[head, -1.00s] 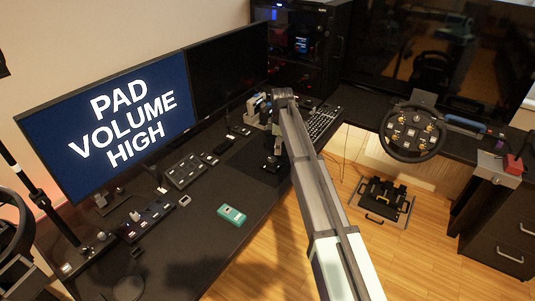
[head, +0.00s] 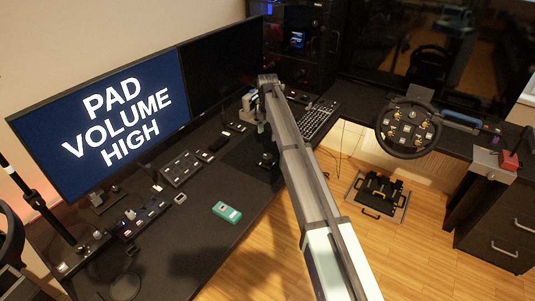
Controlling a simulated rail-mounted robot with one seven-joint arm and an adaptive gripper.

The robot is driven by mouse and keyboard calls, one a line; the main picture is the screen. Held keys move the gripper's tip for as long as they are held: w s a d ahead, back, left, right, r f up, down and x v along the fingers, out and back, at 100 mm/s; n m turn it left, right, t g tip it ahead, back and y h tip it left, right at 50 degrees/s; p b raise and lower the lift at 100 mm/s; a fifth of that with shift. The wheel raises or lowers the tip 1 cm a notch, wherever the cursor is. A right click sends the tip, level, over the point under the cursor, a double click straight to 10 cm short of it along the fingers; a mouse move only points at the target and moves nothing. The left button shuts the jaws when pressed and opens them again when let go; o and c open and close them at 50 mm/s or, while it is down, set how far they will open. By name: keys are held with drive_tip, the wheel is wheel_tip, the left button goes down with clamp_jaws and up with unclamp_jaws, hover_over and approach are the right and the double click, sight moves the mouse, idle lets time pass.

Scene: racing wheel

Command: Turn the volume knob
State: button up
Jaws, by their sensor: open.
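The left monitor (head: 110,125) shows the words "PAD VOLUME HIGH" in white on dark blue. On the black desk (head: 195,225) below it stand a grey button pad (head: 181,168) and a long dark control box (head: 140,219) with small knobs and buttons. I cannot tell which small knob is the volume knob. My gripper (head: 261,113) hangs from the end of my arm over the far part of the desk, left of the keyboard. It is open and mostly hidden behind my arm, and nothing shows held in it. It is well apart from the button pad and the control box.
A teal device (head: 227,212) lies near the desk's front edge. A black joystick (head: 267,160) stands just left of my arm. The keyboard (head: 318,118) is right of my arm. The steering wheel (head: 408,128) and pedals (head: 379,193) are further right.

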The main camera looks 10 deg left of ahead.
sight(268, 156)
wheel_tip(268, 156, down, 12)
drive_tip(key=p, duration=0.2)
drive_tip(key=shift+f+p, duration=0.1)
drive_tip(key=shift+p, duration=0.25)
drive_tip(key=c, duration=1.1)
